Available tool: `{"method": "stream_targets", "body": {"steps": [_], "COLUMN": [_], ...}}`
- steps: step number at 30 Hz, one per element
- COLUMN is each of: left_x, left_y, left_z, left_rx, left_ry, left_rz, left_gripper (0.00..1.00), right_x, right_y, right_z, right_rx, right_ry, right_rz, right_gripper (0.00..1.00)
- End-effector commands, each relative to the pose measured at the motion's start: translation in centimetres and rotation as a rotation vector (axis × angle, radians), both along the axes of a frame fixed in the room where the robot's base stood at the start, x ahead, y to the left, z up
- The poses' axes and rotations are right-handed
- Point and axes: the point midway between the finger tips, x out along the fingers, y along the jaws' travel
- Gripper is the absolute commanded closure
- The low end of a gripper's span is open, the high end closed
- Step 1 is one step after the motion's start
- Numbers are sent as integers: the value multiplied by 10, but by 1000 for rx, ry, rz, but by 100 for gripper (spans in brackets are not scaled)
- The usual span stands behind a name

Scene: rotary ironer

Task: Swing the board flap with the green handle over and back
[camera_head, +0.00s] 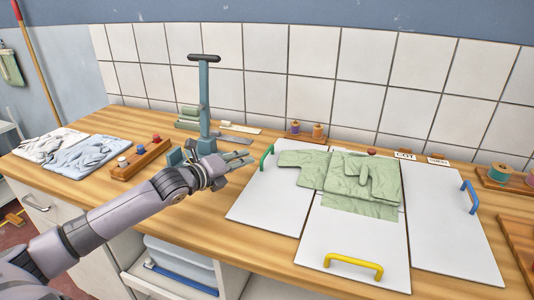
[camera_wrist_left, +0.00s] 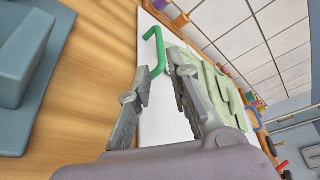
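The folding board lies flat on the wooden table. Its white left flap (camera_head: 268,210) carries the green handle (camera_head: 267,157) at its far left edge. A green garment (camera_head: 345,178) lies on the middle panel, with one sleeve reaching over the left flap. My left gripper (camera_head: 248,159) is just left of the green handle. In the left wrist view the gripper (camera_wrist_left: 162,72) is open, and the green handle (camera_wrist_left: 155,42) shows just past its fingertips, its near end in line with the gap. I cannot tell whether they touch. My right gripper is not in view.
The lower flap has a yellow handle (camera_head: 353,263), the right flap a blue handle (camera_head: 468,196). A blue-grey stand (camera_head: 203,105) rises behind my left gripper. A spool rack (camera_head: 141,158) and folded clothes (camera_head: 85,152) lie at left. Spools (camera_head: 499,173) stand at right.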

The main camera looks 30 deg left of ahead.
Motion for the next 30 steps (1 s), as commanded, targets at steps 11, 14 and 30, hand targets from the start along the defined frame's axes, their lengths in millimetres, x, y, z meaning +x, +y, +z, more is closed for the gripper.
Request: {"method": "stream_targets", "body": {"steps": [11,14,30], "left_x": [40,52,112], "left_y": [-3,-4,-11], "left_z": [-7,-9,-24], "left_rx": [-4,-4,-1], "left_ry": [-3,-3,0], "left_rz": [4,2,1], "left_gripper": [82,82,82], "right_x": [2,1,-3], "right_y": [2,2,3], "right_z": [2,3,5], "right_rx": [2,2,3], "right_ry": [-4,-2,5], "right_rz": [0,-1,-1], "right_gripper": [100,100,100]}}
